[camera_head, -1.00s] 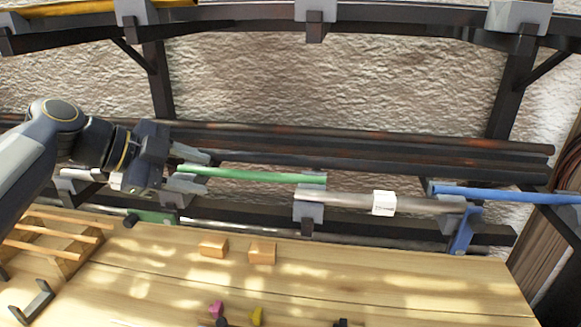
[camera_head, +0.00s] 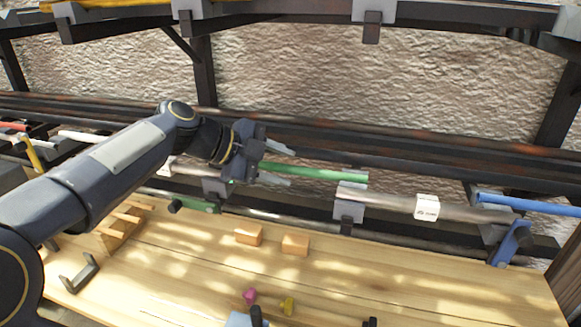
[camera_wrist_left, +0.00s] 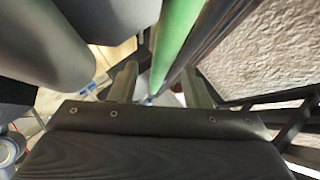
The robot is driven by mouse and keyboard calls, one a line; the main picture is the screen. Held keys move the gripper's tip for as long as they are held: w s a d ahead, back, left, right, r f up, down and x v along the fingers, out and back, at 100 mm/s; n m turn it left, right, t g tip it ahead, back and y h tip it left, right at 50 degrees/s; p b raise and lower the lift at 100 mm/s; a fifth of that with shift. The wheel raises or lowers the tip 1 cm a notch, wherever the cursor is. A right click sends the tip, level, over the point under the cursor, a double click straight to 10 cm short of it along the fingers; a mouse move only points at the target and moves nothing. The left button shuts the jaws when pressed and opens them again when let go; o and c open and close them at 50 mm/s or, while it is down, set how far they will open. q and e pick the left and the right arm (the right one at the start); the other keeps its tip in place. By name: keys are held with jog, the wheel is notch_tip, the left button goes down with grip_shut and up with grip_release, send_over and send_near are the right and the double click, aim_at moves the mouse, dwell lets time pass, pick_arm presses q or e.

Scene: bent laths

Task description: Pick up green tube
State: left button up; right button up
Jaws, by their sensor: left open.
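The green tube (camera_head: 318,172) lies lengthwise on the grey rests of the rack behind the bench, in the head view. Its left end is hidden at my left gripper. My left gripper (camera_head: 277,163) is open, with its fingers at the left part of the tube. In the left wrist view the green tube (camera_wrist_left: 175,40) runs away between the two fingers of the left gripper (camera_wrist_left: 158,85), which stand apart on either side of it. I cannot tell whether either finger touches it. My right gripper is not in view.
A grey pipe with a white label (camera_head: 427,207) and a blue tube (camera_head: 530,203) lie to the right on the rack. Dark pipes run behind. Two wooden blocks (camera_head: 294,244) and small pink and yellow pieces lie on the wooden bench (camera_head: 400,280).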

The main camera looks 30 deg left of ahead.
pick_arm(q)
jog(key=shift+c, duration=0.2)
grip_shut()
jog(key=shift+r, duration=0.1)
